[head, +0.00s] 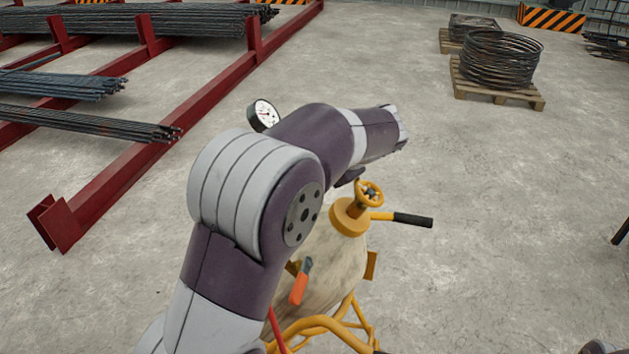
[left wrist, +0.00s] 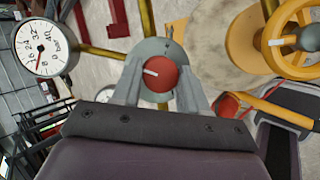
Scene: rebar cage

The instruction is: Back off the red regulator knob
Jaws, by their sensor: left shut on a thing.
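The red regulator knob (left wrist: 159,74) shows in the left wrist view, round with a white mark on its face. My left gripper (left wrist: 158,78) is shut on it, with one grey finger on each side. In the head view my left arm (head: 300,150) covers the knob and the gripper. A round white pressure gauge (left wrist: 41,48) stands to the left of the knob in the wrist view, its needle near the low end. The gauge also shows behind my arm in the head view (head: 263,114). My right gripper is not in view.
A yellow handwheel (head: 369,193) tops the tank (head: 335,262), with a black-gripped handle (head: 412,220) at its right. A lever with an orange grip (head: 300,283) hangs in front. Red racks with rebar (head: 110,122) stand at the left. Open concrete floor lies to the right.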

